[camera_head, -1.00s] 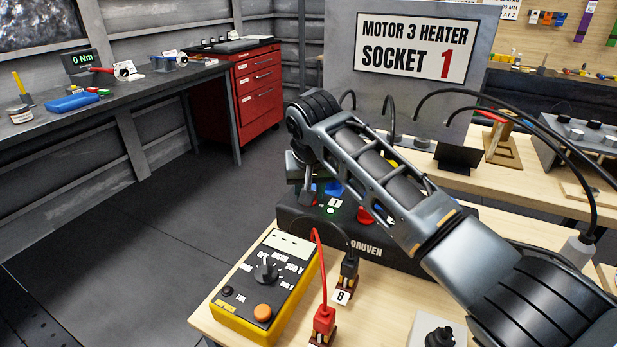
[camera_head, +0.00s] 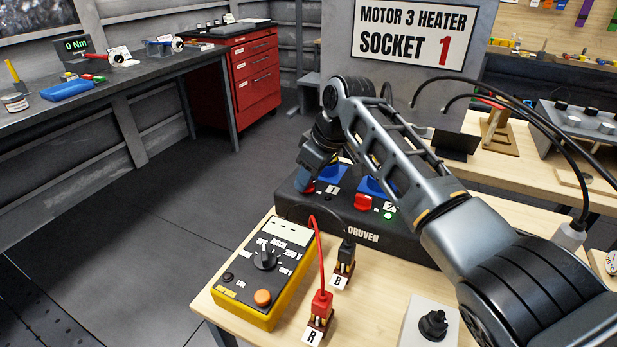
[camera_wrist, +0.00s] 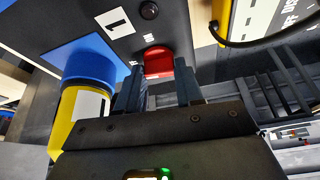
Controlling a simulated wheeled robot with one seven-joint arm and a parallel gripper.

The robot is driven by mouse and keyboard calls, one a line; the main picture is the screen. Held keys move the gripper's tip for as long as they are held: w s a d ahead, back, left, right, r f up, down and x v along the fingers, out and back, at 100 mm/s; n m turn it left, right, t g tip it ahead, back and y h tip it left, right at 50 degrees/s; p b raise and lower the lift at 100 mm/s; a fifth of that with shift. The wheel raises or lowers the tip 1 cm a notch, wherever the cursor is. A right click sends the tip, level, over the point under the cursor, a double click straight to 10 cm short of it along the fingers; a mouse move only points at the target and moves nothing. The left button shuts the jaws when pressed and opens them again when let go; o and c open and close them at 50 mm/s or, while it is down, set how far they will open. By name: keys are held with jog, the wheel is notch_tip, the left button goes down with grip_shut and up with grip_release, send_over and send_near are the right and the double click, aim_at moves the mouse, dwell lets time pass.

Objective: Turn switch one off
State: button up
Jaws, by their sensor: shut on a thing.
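The black switch box marked ORUVEN (camera_head: 400,240) stands on the wooden bench, with labels 1 and 2. The red switch by label 1 also shows in the wrist view (camera_wrist: 158,62). My gripper (camera_wrist: 160,82) has its two fingers on either side of this red switch, shut on it. The small round lamp (camera_wrist: 149,10) beside label 1 is dark. In the head view, my wrist and gripper largely hide switch one. The red switch by label 2 (camera_head: 363,202) is in clear view, and a lamp (camera_head: 388,215) near label 2 glows green.
A yellow meter (camera_head: 262,272) with red and black leads stands in front of the box. A grey box with a black knob (camera_head: 433,325) is at the front right. In the wrist view, a blue and yellow connector (camera_wrist: 85,95) is close left of my fingers.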

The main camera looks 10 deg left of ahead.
jog(key=shift+f+n+g, duration=0.1)
jog(key=shift+n+g, duration=0.2)
jog(key=shift+n, duration=0.4)
jog(key=o, duration=1)
jog(key=shift+o, duration=0.2)
jog(key=shift+d+r, duration=0.1)
jog(key=shift+r, duration=0.1)
jog(key=w+b+v, duration=0.1)
jog(key=v, duration=0.6)
jog(key=shift+s+d+r, duration=0.2)
jog(key=shift+s, duration=0.25)
